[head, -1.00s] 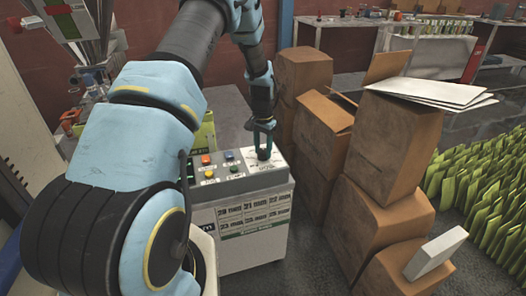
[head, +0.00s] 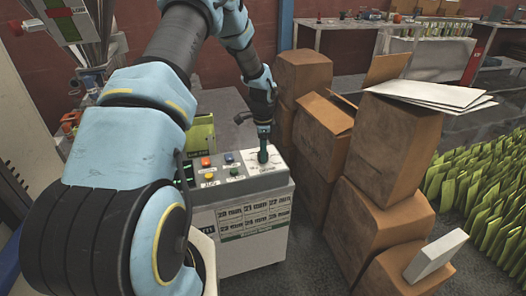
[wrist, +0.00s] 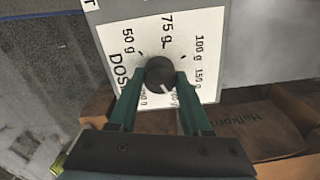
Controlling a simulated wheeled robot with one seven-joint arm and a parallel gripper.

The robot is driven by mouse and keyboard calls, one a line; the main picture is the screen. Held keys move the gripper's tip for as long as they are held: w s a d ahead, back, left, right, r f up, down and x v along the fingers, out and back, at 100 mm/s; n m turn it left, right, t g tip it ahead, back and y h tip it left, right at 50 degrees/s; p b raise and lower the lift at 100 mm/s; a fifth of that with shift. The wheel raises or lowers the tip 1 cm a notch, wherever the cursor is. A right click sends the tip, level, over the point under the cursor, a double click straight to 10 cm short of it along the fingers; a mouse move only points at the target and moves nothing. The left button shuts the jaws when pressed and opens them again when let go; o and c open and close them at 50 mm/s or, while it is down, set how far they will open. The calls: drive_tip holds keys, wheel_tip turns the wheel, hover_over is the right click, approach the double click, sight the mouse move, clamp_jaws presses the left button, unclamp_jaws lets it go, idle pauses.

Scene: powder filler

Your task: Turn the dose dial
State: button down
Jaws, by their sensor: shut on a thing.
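The dose dial (wrist: 159,73) is a round black knob on a white label plate (wrist: 205,30) marked 50 g, 75 g, 100 g and 150 g; other marks are partly covered. Its white pointer line points down and slightly right in the wrist view. My gripper (wrist: 159,80) has its two green fingers on either side of the knob and is shut on it. In the head view my gripper (head: 263,152) points down onto the right end of the control box (head: 252,231), and its fingers hide the dial there.
Coloured buttons (head: 218,168) sit on the panel left of the dial. Stacked brown cartons (head: 385,150) stand close on the right of the box. Green packets (head: 485,190) stand farther right. A bench (head: 340,25) is at the back.

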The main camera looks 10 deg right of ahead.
drive_tip(key=shift+m, duration=0.7)
drive_tip(key=shift+c, duration=1.7)
unclamp_jaws()
wheel_tip(320, 180, up, 11)
drive_tip(key=b, duration=0.1)
drive_tip(key=shift+f, duration=0.1)
